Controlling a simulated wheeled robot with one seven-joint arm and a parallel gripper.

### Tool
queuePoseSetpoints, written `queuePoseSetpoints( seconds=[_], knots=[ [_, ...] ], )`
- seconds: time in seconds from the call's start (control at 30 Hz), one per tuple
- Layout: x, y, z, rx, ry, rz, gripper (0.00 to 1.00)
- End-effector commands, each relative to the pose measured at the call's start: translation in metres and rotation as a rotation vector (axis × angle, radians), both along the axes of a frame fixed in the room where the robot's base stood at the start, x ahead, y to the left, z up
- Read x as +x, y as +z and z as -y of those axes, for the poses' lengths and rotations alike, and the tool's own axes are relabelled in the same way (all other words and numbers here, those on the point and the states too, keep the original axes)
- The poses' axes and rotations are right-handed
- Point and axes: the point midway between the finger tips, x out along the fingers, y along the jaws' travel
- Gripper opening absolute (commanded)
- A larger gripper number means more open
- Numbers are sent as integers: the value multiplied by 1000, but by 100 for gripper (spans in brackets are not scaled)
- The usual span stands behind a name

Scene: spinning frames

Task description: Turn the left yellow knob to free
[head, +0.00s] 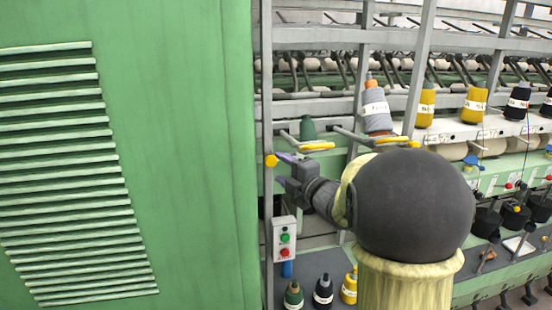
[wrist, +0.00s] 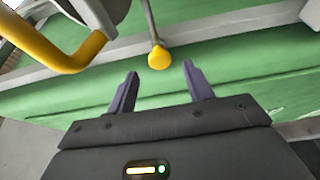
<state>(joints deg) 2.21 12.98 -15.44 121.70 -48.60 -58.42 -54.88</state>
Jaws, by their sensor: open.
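A round yellow knob (head: 271,161) sits at the left, close to the edge of the green cabinet. It also shows in the wrist view (wrist: 159,57), on the end of a thin grey rod. My gripper (head: 284,171) is open and close to this knob, just right of it in the head view. In the wrist view my gripper (wrist: 160,71) has its two purple-grey fingers apart, with the knob just beyond and between the fingertips. No contact shows. My dark arm hides part of the machine behind it.
A yellow bar handle (head: 317,146) is close above my gripper; a yellow handle (wrist: 62,52) also shows at the wrist view's upper left. The green cabinet (head: 180,150) stands to the left. A button box (head: 284,238) is below my gripper. Yarn spools (head: 425,105) stand behind.

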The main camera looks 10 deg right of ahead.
Motion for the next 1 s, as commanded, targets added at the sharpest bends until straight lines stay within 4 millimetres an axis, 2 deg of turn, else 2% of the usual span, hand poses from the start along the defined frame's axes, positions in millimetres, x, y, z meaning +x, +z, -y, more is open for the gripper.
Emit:
queuePoseSetpoints(
  seconds=[0.2,0.57,0.67,0.8,1.0],
  knots=[
    [27,2,-11,1,1,-1,52],
    [33,0,-13,1,-1,0,52],
    [33,0,-13,1,-1,0,36],
    [32,0,-13,1,-1,0,8],
    [32,-1,-13,4,-1,-1,8]
  ],
)
